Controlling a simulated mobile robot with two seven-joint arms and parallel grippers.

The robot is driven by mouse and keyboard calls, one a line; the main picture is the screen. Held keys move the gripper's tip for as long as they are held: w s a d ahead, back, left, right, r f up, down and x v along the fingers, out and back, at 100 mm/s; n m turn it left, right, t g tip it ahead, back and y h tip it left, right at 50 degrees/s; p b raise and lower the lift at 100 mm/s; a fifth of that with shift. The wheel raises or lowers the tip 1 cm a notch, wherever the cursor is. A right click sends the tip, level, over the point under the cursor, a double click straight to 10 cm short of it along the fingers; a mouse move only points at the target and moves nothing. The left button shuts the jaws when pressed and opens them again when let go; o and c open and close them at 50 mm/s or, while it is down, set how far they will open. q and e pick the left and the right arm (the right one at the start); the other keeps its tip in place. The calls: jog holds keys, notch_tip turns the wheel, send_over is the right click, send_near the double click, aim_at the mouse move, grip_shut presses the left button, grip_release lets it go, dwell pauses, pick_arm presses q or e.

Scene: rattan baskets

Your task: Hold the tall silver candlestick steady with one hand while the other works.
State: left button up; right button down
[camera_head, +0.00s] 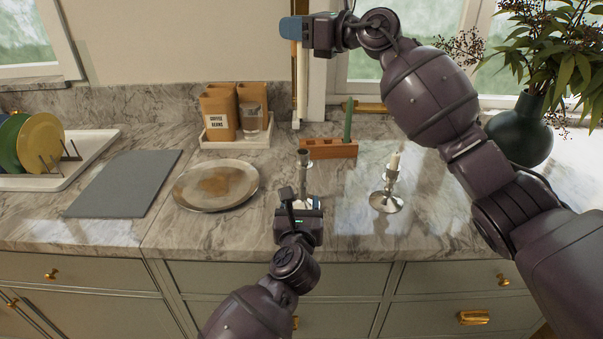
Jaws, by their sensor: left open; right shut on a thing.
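The tall silver candlestick (303,172) stands upright on the marble counter, its socket empty at the top. Its lower part is partly hidden behind my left gripper (302,208). My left gripper is open, low in front of the candlestick; whether its fingers are around the stem or touch it, I cannot tell. My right gripper (296,30) is high above the counter, shut on a slim pale stick, apparently a candle (296,85). The candle hangs upright, its lower end above the candlestick's socket and apart from it.
A shorter silver candlestick (387,196) with a candle stub stands to the right. A wooden block (328,149) with a green candle (348,118) is behind. A round plate (216,186), grey board (124,183), canister tray (237,140) and dark vase (521,132) share the counter.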

aim_at(303, 178)
pick_arm(q)
jog(key=w, duration=1.1)
jog(key=shift+w+d, duration=0.1)
jog(key=shift+d, duration=0.15)
grip_shut()
dwell(0.8)
